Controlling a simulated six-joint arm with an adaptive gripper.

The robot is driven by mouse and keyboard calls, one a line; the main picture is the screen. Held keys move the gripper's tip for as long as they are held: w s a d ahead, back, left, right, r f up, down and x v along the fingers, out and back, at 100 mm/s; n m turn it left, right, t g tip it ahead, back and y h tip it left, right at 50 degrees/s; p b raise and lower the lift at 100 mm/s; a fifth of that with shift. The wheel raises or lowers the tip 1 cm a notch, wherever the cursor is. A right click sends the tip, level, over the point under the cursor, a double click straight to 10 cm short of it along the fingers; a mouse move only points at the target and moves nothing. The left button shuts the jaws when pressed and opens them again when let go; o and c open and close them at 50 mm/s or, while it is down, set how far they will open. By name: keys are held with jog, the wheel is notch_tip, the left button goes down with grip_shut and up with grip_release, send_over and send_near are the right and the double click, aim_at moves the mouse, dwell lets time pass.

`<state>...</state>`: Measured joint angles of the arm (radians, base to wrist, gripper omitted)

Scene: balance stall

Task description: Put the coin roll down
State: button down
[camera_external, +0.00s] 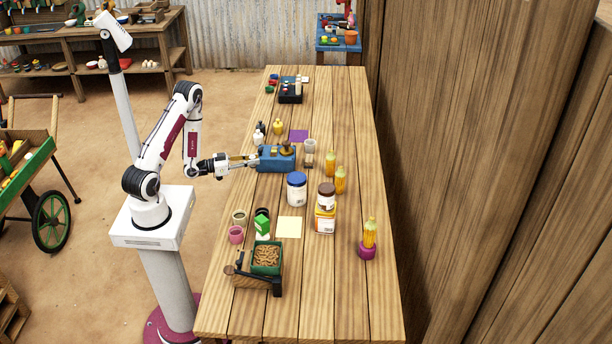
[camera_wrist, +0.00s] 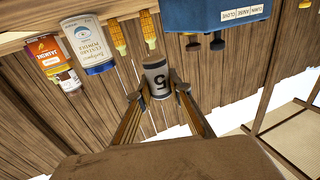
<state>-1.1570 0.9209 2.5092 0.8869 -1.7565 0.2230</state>
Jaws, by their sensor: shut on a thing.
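The coin roll (camera_wrist: 158,80) is a grey cylinder with darker ends and a large dark "5" on its side. My gripper (camera_wrist: 160,90) is shut on it in the wrist view, one fingertip on each side. In the external view my gripper (camera_external: 255,159) is at the table's left edge, close to the left end of the blue box (camera_external: 270,162). The roll cannot be clearly made out there. The blue box (camera_wrist: 216,12) also shows at the upper right of the wrist view, with a pale lettered label. Whether the roll touches anything beneath is unclear.
A grey cylinder (camera_external: 309,146) stands beyond the blue box.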

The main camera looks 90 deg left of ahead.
jog(key=shift+w+d+r+m+h, duration=0.2)
jog(key=shift+d+r+m+h, duration=0.15)
jog(key=shift+d+r, duration=0.2)
jog(key=shift+f, duration=0.1)
jog(key=shift+f, duration=2.85)
jog(key=shift+f, duration=1.9)
jog(key=shift+f, duration=0.15)
jog(key=c, duration=1.8)
grip_release()
jog(key=shift+c, duration=0.2)
